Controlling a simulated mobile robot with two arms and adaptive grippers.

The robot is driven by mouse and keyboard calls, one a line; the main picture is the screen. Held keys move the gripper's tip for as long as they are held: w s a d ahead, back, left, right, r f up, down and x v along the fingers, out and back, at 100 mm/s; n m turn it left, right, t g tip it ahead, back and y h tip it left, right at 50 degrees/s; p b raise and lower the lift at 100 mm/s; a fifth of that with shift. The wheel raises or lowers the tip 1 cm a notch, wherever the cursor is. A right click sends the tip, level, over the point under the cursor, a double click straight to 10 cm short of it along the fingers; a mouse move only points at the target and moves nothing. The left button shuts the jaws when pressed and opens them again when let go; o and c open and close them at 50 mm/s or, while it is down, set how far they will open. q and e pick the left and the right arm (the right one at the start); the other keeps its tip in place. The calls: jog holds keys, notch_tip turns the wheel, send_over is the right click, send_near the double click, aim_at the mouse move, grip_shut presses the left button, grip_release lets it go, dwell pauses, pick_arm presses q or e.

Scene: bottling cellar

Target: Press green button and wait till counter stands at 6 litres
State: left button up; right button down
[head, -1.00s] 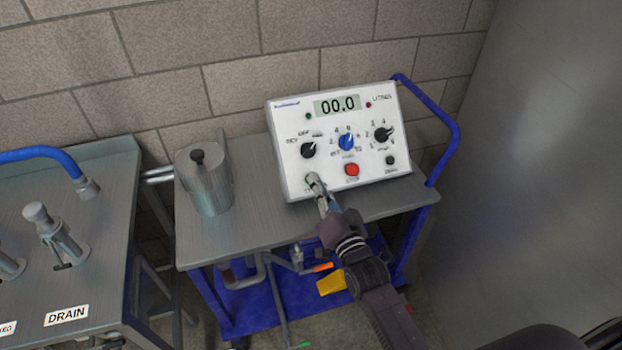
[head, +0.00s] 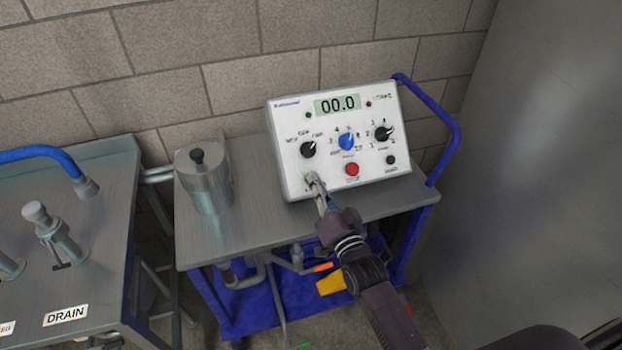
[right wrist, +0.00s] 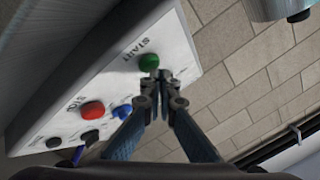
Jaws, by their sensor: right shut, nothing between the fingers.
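The white control box (head: 290,180) stands on the steel top of a blue cart in the head view. The red button (head: 352,169) is to the right. My left gripper is not in view.
A lidded steel canister (head: 205,180) stands left of the box on the cart top (head: 250,232). Black knobs and a blue knob (head: 346,141) sit above the buttons. A steel bench (head: 100,240) with a DRAIN label is at left. A brick wall (head: 190,50) closes the back.

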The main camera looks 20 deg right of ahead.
jog(key=shift+w+f+b, duration=0.35)
dwell(0.8)
jog(key=shift+r, duration=0.1)
jog(key=shift+s+r+p, duration=0.4)
jog(key=shift+s+p, duration=0.05)
jog(key=shift+p, duration=0.4)
jog(key=shift+s+r, duration=0.15)
jog(key=shift+s, duration=0.1)
jog(key=s+r+p, duration=0.1)
jog(key=s+p, duration=0.1)
jog(key=s+r+p, duration=0.1)
jog(key=r+p, duration=0.1)
jog(key=p, duration=0.1)
jog(key=shift+s+r, duration=0.15)
jog(key=shift+s, duration=0.2)
dwell(0.5)
